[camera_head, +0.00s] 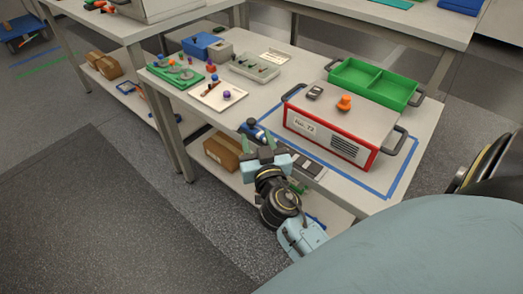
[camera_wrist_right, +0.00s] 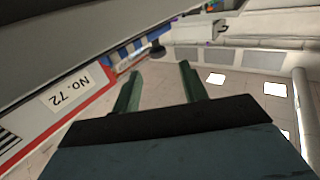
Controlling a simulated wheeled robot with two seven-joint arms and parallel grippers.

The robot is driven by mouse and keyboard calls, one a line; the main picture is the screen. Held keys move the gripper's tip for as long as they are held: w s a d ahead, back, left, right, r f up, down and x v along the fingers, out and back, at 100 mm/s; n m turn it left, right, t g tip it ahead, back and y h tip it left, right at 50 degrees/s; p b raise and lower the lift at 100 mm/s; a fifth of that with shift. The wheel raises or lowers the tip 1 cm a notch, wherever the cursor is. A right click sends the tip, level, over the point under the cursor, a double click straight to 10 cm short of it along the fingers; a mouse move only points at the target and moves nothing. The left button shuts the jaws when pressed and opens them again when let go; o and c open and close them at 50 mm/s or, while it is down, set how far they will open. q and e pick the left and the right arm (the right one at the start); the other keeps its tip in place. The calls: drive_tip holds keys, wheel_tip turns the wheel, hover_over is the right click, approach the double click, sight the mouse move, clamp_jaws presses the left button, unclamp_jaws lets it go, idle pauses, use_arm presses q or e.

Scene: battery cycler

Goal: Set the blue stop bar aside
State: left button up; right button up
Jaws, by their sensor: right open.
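My right gripper (camera_head: 258,141) is open and empty, with its green fingers spread, at the front edge of the table. A small blue piece (camera_head: 254,130) with a dark rounded end lies just beyond the fingertips, near the front left corner of the cycler; it may be the blue stop bar, but its shape is partly hidden. In the right wrist view the open fingers (camera_wrist_right: 160,70) show nothing between them. The red and grey cycler (camera_head: 335,128), labelled No. 72, stands beside the gripper and fills the left of the wrist view (camera_wrist_right: 50,115). My left gripper is out of view.
Blue tape (camera_head: 376,190) outlines the cycler's place. A grey tray (camera_head: 255,68), a white board (camera_head: 217,97) and a green board (camera_head: 170,74) lie farther left. A cardboard box (camera_head: 222,152) is on the lower shelf.

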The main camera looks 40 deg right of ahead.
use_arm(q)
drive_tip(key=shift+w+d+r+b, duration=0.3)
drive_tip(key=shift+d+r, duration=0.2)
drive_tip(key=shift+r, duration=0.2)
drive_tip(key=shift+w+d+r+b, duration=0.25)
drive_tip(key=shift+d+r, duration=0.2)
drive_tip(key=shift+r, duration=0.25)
use_arm(e)
drive_tip(key=shift+v, duration=2.55)
drive_tip(key=shift+r, duration=0.1)
